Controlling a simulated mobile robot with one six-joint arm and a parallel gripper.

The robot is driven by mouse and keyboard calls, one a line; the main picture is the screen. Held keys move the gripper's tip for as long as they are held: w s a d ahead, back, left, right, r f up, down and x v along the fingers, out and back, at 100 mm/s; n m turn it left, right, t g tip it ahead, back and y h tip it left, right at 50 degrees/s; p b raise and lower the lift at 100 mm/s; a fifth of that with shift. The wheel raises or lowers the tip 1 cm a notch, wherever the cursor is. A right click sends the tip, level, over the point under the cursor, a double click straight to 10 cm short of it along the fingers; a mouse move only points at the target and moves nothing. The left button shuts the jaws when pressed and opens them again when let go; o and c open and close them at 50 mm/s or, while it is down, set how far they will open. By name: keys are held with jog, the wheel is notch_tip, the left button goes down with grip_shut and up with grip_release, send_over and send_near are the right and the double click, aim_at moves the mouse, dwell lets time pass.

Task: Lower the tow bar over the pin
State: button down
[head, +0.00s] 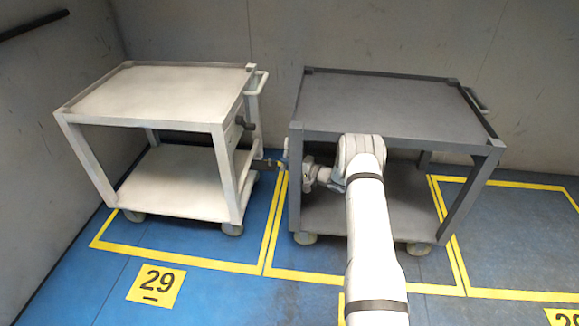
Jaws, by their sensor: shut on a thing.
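A light grey cart (150,92) stands on the left and a dark grey cart (390,103) on the right, with a narrow gap between them. My gripper (307,172) is in front of the dark cart's left side, near the gap. It is shut on what looks like the tow bar (267,163), a small dark bar that reaches across the gap toward the light cart's right side. The bar is low, near the height of the lower shelves. The pin is too small to make out, and I cannot tell whether the bar touches it.
Yellow lines mark bays on the blue floor, with a yellow 29 sign (156,286) at the front left. Grey walls (190,30) stand close behind and left of the carts. Open floor lies in front. A dark handrail (33,25) is at the top left.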

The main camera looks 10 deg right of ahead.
jog(key=c, duration=1.4)
grip_release()
jog(key=shift+r, duration=0.1)
jog(key=shift+p+v, duration=1.3)
jog(key=shift+v, duration=2.6)
